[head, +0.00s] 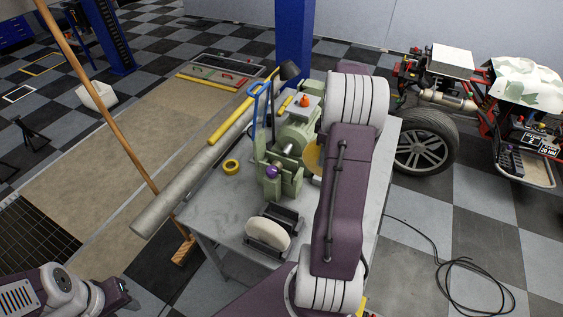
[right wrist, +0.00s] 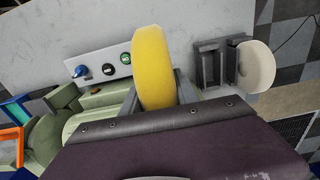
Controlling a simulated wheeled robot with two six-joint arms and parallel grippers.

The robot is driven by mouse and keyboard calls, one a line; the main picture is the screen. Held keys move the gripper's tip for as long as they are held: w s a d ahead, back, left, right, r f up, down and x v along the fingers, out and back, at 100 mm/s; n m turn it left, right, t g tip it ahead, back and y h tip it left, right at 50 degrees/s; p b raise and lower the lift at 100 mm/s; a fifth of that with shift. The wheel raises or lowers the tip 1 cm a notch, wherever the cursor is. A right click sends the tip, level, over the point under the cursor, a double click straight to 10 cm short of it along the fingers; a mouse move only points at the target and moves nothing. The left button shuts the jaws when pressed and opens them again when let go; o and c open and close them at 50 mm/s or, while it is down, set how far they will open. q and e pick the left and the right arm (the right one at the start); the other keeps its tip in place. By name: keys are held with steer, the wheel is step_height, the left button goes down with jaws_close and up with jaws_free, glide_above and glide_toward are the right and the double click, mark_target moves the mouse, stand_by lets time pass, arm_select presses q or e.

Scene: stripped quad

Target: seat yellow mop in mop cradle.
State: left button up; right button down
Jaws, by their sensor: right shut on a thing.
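The yellow mop (right wrist: 155,70) is a thick yellow wheel, seen nearly edge-on in the right wrist view. My right gripper (right wrist: 158,96) is shut on it, with a grey finger on each side. In the head view only a sliver of the mop (head: 313,154) shows, beside the green machine; my right arm hides the rest and the gripper. The dark mop cradle (right wrist: 209,64) stands to the right of the mop in the wrist view, with a white mop (right wrist: 256,68) at its far side. In the head view the cradle (head: 286,214) is near the bench's front. My left arm's end (head: 118,292) is at lower left, its fingers unclear.
The green machine (head: 297,133) stands on the grey bench (head: 222,205); its switch panel (right wrist: 101,65) is left of the yellow mop in the wrist view. A wooden broom (head: 120,130) and a long grey tube (head: 185,183) are at left.

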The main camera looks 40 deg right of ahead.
steer(key=w+a+p, duration=0.2)
steer(key=w+a, duration=0.1)
steer(key=w, duration=0.4)
steer(key=w+a+p, duration=0.2)
steer(key=w+a, duration=0.2)
steer(key=w, duration=0.2)
step_height(320, 180, down, 7)
steer(key=p, duration=0.2)
steer(key=shift+w+f, duration=0.2)
steer(key=shift+w, duration=0.25)
steer(key=c, duration=0.9)
jaws_free()
steer(key=shift+a, duration=0.1)
step_height(320, 180, up, 12)
steer(key=shift+r+b, duration=0.25)
steer(key=shift+b, duration=0.7)
